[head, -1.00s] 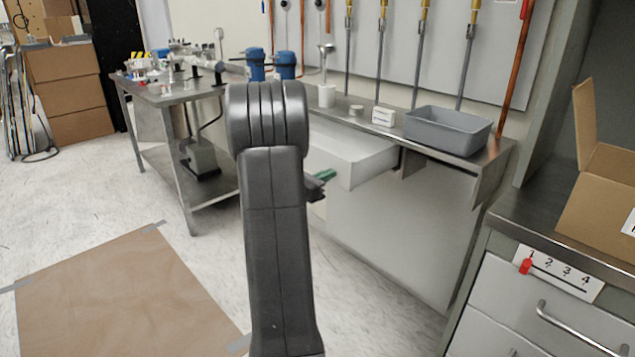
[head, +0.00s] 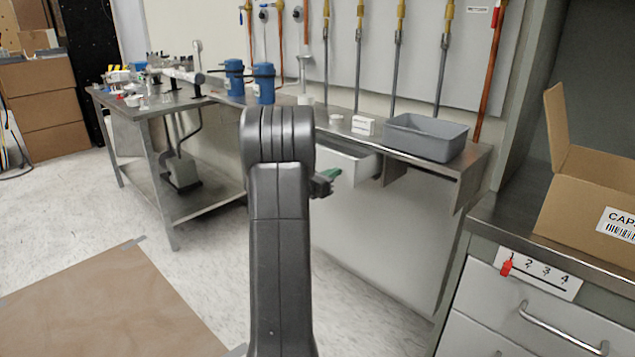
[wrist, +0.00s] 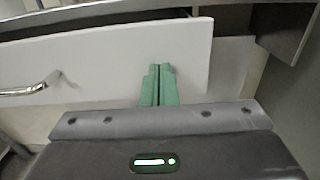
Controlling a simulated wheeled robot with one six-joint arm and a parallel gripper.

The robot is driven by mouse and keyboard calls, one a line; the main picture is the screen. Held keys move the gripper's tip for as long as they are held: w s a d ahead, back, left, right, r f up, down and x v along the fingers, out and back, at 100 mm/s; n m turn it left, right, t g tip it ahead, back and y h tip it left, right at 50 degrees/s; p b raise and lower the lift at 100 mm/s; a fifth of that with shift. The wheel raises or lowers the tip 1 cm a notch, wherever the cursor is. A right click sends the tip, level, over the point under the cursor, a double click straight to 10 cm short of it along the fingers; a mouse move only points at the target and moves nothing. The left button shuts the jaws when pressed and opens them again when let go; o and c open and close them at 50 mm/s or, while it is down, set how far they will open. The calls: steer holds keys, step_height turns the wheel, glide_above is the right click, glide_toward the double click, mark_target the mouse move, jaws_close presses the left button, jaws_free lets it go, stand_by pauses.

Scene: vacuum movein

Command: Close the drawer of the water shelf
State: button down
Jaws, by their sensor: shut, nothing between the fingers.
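The water shelf (head: 425,163) is a metal counter below a row of wall pipes. Its white drawer (head: 358,165) is partly open, its front end sticking out beyond the counter edge. My gripper (head: 330,174) is in front of the drawer, its green fingers shut and empty. In the wrist view, the fingers (wrist: 158,72) point at the right part of the white drawer front (wrist: 95,58), touching it or very close to it. The metal drawer handle (wrist: 32,88) is to the left of the fingers. My arm hides part of the drawer in the head view.
A grey basin (head: 427,138) and a small white box (head: 363,126) stand on the shelf. A cabinet with an open cardboard box (head: 590,195) is at the right. A metal table (head: 145,107) stands at the left. The left floor is clear around a brown mat (head: 110,305).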

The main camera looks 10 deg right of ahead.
steer(key=x, duration=0.9)
steer(key=shift+w+d, duration=0.1)
steer(key=shift+d, duration=0.1)
steer(key=shift+r, duration=0.35)
